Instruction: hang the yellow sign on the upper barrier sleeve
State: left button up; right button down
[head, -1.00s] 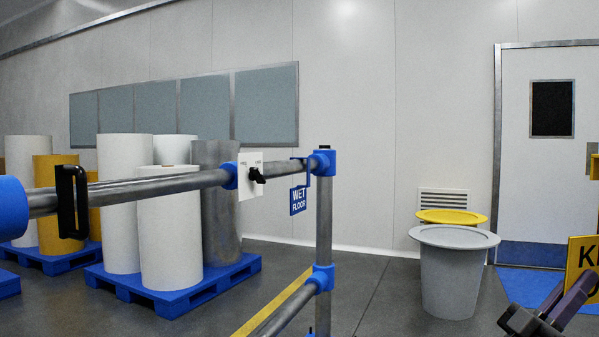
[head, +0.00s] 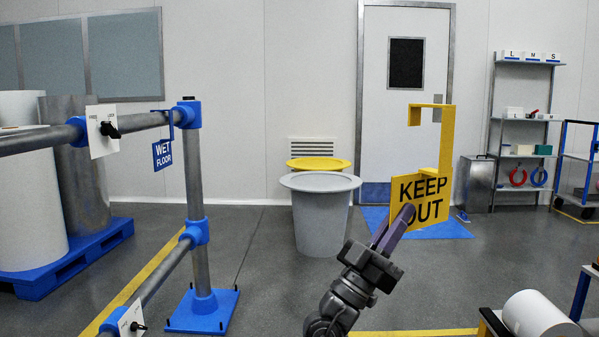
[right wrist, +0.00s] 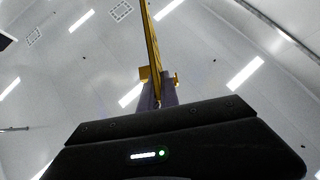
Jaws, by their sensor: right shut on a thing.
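The yellow sign (head: 432,184) reads KEEP OUT and has a yellow hook at its top. My right gripper (head: 402,222) is shut on the sign's lower left part and holds it up in the air, right of the barrier. In the right wrist view the sign (right wrist: 152,50) shows edge-on above the gripper. The upper barrier rail (head: 145,121) runs in from the left to a post with blue joints. A white plate with a black knob (head: 103,130) sits on this rail. A blue WET FLOOR sign (head: 162,154) hangs near the post. My left gripper is out of view.
A grey bin (head: 320,215) with a wide rim and a yellow-topped one (head: 318,163) stand between barrier and sign. A lower rail (head: 158,272) and blue post foot (head: 203,311) are at left. Shelves (head: 525,130) stand at right; a white roll (head: 540,316) is front right.

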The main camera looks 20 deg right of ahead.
jog(key=w+a+f+n+t+y, duration=0.3)
jog(key=w+a+f+n+t, duration=0.2)
jog(key=a+f+t, duration=0.4)
jog(key=w+a+f+n+t+y, duration=0.1)
jog(key=a+f+n+t+y, duration=0.5)
jog(key=f+y, duration=0.6)
jog(key=a+f+n+t+y, duration=0.6)
jog(key=a+f+t+y, duration=0.3)
jog(key=f+t+y, duration=0.2)
notch_tip(320, 180, down, 2)
jog(key=shift+w+f+y, duration=0.2)
jog(key=shift+w+y, duration=0.2)
jog(key=shift+y, duration=0.5)
jog(key=shift+w+d, duration=0.1)
